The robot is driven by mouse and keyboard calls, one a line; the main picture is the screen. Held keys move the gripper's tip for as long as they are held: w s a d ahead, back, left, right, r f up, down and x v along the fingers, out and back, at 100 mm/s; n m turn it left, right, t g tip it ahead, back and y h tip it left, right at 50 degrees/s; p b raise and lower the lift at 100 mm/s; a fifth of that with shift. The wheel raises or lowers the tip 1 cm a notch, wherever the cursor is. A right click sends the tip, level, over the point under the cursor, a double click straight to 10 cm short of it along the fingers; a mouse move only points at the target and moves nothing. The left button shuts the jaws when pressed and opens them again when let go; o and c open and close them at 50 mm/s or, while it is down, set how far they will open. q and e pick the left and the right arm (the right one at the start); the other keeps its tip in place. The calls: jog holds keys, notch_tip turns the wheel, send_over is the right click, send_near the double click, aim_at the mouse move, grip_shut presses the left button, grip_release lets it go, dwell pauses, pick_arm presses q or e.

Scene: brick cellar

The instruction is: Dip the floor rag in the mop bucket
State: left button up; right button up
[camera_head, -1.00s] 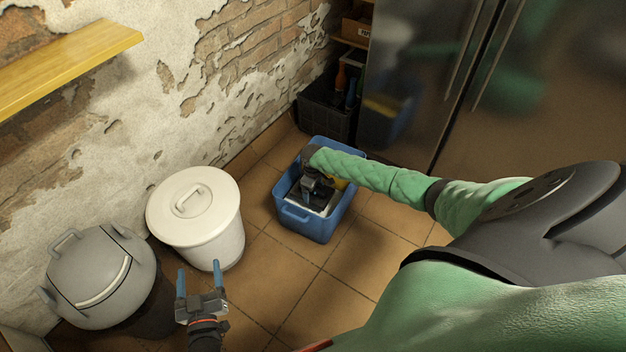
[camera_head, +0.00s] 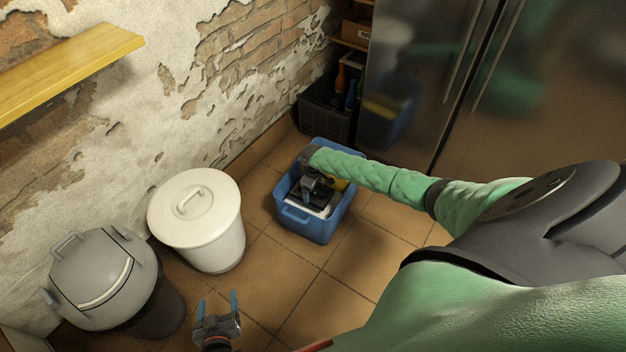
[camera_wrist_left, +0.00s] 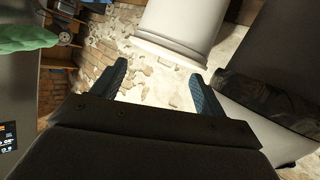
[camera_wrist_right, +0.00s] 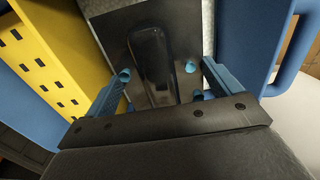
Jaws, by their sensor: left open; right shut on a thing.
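The blue mop bucket (camera_head: 306,226) stands on the tiles in the middle of the head view. A yellow slotted part (camera_wrist_right: 45,55) shows inside it. My right gripper (camera_head: 311,184) is low inside the bucket. I cannot tell if this is the floor rag. A whitish edge (camera_head: 322,210) lies below the gripper in the bucket. My left gripper (camera_head: 218,304) is open and empty above the floor at the lower left; its fingers also show in the left wrist view (camera_wrist_left: 158,75).
A white lidded bin (camera_head: 222,245) and a grey lidded bin (camera_head: 92,270) stand left of the bucket. A black crate (camera_head: 324,120) with bottles is behind it, beside a steel fridge (camera_head: 425,90). A yellow shelf (camera_head: 70,65) juts from the wall. Floor in front is clear.

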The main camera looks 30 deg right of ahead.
jog(key=shift+r+p, duration=0.45)
jog(key=shift+r, duration=0.05)
pick_arm(q)
jog(key=s+a+f+g+y+p, duration=0.1)
jog(key=s+f+g+p, duration=0.2)
jog(key=s+f+g, duration=0.55)
pick_arm(e)
notch_tip(320, 180, up, 4)
jog(key=shift+f, duration=0.25)
notch_tip(320, 180, up, 3)
jog(key=p, duration=0.3)
pick_arm(q)
notch_tip(320, 180, up, 18)
jog(key=s+p, duration=0.1)
jog(key=p, duration=0.4)
pick_arm(e)
notch_tip(320, 180, up, 6)
jog(key=shift+f, duration=0.25)
pick_arm(q)
jog(key=shift+a+t, duration=0.1)
jog(key=shift+t, duration=0.15)
